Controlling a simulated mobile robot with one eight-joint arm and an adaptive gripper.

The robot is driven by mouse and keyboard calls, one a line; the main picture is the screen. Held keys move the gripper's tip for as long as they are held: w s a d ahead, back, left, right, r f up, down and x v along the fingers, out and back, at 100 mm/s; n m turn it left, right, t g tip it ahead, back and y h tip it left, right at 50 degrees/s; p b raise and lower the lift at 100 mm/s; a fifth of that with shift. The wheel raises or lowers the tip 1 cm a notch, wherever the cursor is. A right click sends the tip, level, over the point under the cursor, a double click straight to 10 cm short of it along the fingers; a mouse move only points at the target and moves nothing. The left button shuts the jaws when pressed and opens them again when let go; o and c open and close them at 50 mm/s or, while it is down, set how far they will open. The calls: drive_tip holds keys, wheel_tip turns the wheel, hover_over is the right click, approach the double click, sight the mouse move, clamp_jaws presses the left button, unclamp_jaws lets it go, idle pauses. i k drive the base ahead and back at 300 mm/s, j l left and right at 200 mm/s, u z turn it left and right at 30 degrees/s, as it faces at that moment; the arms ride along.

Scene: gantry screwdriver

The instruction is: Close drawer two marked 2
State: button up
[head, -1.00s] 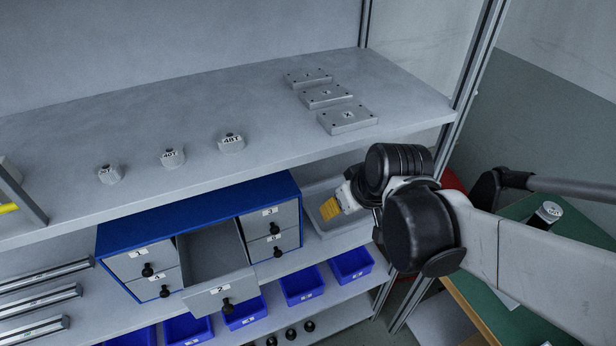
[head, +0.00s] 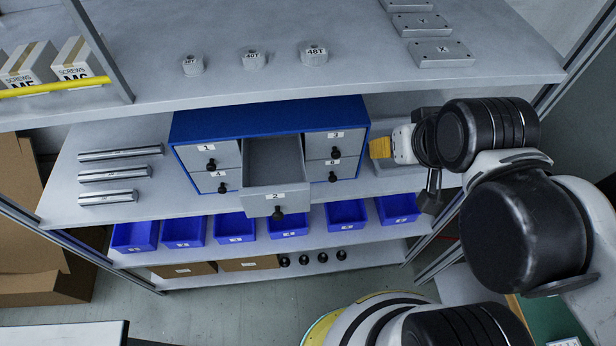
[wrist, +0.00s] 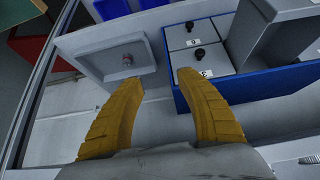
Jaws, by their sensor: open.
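Drawer two (head: 276,202), marked 2, is pulled well out of the blue cabinet (head: 262,115) on the middle shelf. Its grey front has a black knob, and its inside looks empty. The other cabinet drawers, such as those marked 1 and 3, are shut. My gripper (head: 380,147), with yellow fingers, is to the right of the cabinet, apart from drawer two. In the wrist view the gripper (wrist: 150,85) is open with nothing between its fingers. One finger is near the blue cabinet edge there (wrist: 258,84), and an open drawer shows at the upper right.
Metal bars (head: 120,153) lie left of the cabinet.

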sight(274, 167)
drive_tip(key=k+l+u, duration=0.1)
drive_tip(key=u, duration=0.35)
drive_tip(key=k+u, duration=0.1)
drive_tip(key=u, duration=0.35)
drive_tip(key=k+l+u, duration=0.1)
drive_tip(key=u, duration=0.35)
drive_tip(key=k+u, duration=0.15)
drive_tip(key=u, duration=0.3)
